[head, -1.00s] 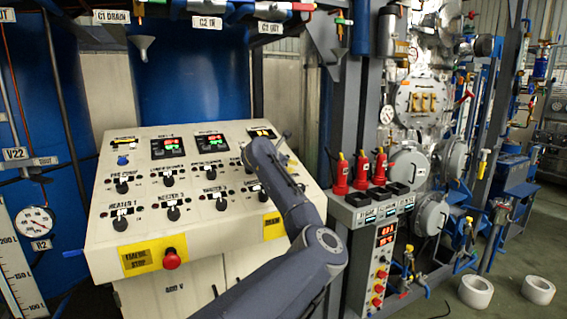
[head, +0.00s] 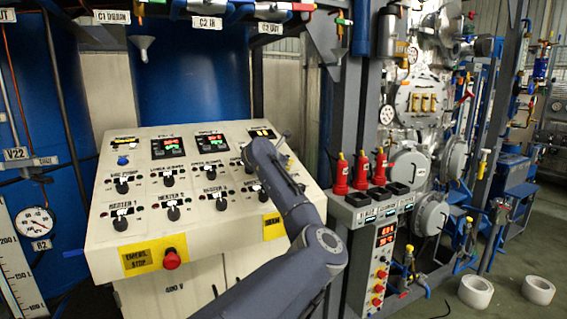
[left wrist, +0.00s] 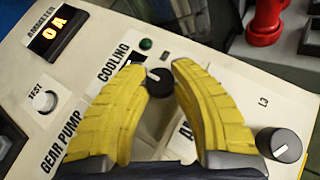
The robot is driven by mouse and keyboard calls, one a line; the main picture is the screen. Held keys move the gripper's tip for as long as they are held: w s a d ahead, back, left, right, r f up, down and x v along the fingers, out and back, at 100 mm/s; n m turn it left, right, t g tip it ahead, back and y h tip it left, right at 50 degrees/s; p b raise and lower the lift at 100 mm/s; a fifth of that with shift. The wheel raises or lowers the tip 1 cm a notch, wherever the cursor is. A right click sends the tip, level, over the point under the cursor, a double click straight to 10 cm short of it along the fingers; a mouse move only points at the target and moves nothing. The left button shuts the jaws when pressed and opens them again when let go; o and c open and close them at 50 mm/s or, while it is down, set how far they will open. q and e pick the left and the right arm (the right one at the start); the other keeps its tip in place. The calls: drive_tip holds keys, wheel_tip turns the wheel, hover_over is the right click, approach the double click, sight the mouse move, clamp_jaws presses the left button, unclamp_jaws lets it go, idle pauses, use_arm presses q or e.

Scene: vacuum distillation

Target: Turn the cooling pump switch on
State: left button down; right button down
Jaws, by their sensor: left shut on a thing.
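The cooling pump switch (left wrist: 160,84) is a black round knob with a white pointer. In the left wrist view it sits beside the "COOLING" label (left wrist: 112,64), its pointer toward the label side. My left gripper (left wrist: 158,72) has its two yellow fingers shut on the knob, one on each side near the tips. My right gripper is not in view.
Another black knob (left wrist: 279,145) is close to the right finger. The ammeter (left wrist: 54,34) reads 0A, with a white test button (left wrist: 44,102) below. Red bottles (head: 361,172) stand right of the panel. A red emergency stop (head: 171,258) is on its front.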

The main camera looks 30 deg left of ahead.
use_arm(q)
drive_tip(key=shift+r+m+h, duration=0.1)
drive_tip(key=shift+m+h, duration=0.2)
drive_tip(key=shift+h, duration=0.1)
drive_tip(key=m+h, duration=0.3)
drive_tip(key=m, duration=0.1)
drive_tip(key=shift+a+r+g, duration=0.1)
drive_tip(key=shift+a+g, duration=0.05)
drive_tip(key=shift+g, duration=0.25)
drive_tip(key=shift+m+g+h, duration=1.1)
drive_tip(key=shift+m+h, duration=0.7)
drive_tip(key=shift+m, duration=0.1)
drive_tip(key=shift+m+g+h, duration=0.3)
drive_tip(key=shift+m, duration=0.2)
drive_tip(key=c, duration=1)
unclamp_jaws()
drive_tip(key=shift+w, duration=0.1)
drive_tip(key=shift+c, duration=0.2)
drive_tip(key=shift+s+a+r, duration=0.3)
drive_tip(key=shift+s, duration=0.15)
drive_tip(key=v, duration=1)
drive_tip(key=shift+s+r, duration=0.15)
drive_tip(key=shift+s, duration=0.1)
drive_tip(key=shift+o, duration=0.2)
